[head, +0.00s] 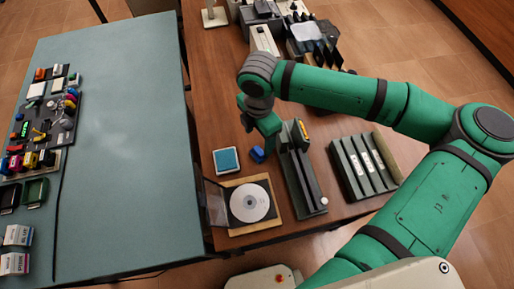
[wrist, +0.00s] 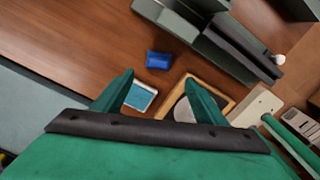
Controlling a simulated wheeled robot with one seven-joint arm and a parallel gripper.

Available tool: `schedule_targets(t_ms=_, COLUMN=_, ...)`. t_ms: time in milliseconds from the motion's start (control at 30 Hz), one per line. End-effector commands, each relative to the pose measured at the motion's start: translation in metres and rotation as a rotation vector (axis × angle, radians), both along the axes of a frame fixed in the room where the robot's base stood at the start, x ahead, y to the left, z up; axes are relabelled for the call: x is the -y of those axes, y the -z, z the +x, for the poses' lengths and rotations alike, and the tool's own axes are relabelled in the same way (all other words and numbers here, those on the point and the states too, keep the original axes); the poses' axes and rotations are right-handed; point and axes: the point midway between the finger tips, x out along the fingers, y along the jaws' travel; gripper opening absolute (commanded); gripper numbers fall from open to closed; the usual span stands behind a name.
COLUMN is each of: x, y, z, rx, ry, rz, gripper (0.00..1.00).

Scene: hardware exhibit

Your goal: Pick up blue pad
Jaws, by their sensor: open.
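The blue pad (head: 227,161), a flat light-blue square with a pale rim, lies on the brown table near its left edge. In the wrist view the pad (wrist: 142,97) shows beside my left finger, partly covered by it. My gripper (wrist: 159,80) is open and empty, its two green fingers spread above the table. In the head view my gripper (head: 263,128) hangs above and to the right of the pad, apart from it.
A small dark-blue block (head: 257,154) stands just right of the pad. A disc in an open case (head: 249,203) lies below it. A dark upright holder (head: 302,182) and several grey binders (head: 362,167) stand to the right. A grey-green table (head: 125,150) is at the left.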

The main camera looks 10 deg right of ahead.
Motion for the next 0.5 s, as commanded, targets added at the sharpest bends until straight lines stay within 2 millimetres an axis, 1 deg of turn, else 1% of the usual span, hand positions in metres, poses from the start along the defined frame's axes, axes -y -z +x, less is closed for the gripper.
schedule_targets(t_ms=200, x=0.001, y=0.032, z=-0.001, rx=-0.004, ry=0.001, rz=-0.001, gripper=0.66)
schedule_targets(t_ms=300, x=0.001, y=0.044, z=0.000, rx=-0.002, ry=0.002, rz=0.000, gripper=0.66)
schedule_targets(t_ms=500, x=0.001, y=0.055, z=0.001, rx=-0.001, ry=0.002, rz=0.000, gripper=0.66)
